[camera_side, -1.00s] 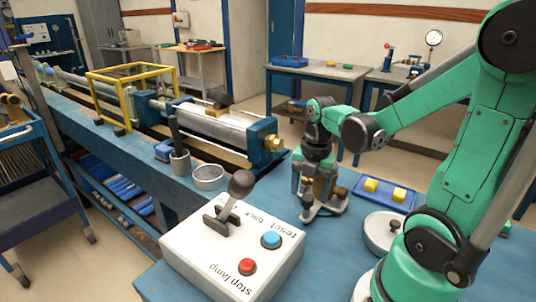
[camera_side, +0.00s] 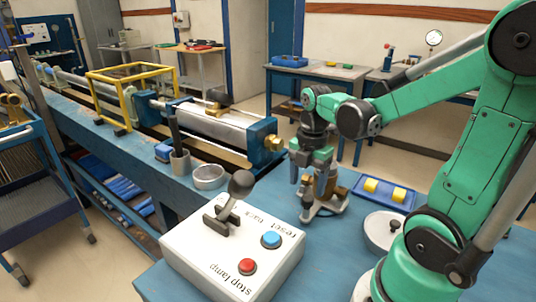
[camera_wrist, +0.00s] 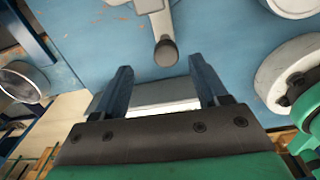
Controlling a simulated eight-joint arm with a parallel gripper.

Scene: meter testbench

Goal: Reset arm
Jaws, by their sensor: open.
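My gripper (camera_side: 312,190) hangs over the blue bench, right of the white control box. In the wrist view my gripper (camera_wrist: 160,72) shows two dark fingers spread apart, with no object clearly held between them.
The control box (camera_side: 225,250) carries a black-knobbed lever (camera_side: 240,184), a blue button (camera_side: 271,240) and a red button (camera_side: 247,267). A blue tray (camera_side: 385,203) with yellow blocks and a round lidded dish (camera_side: 375,230) stand to the right. A metal cup (camera_side: 208,177) stands behind the box.

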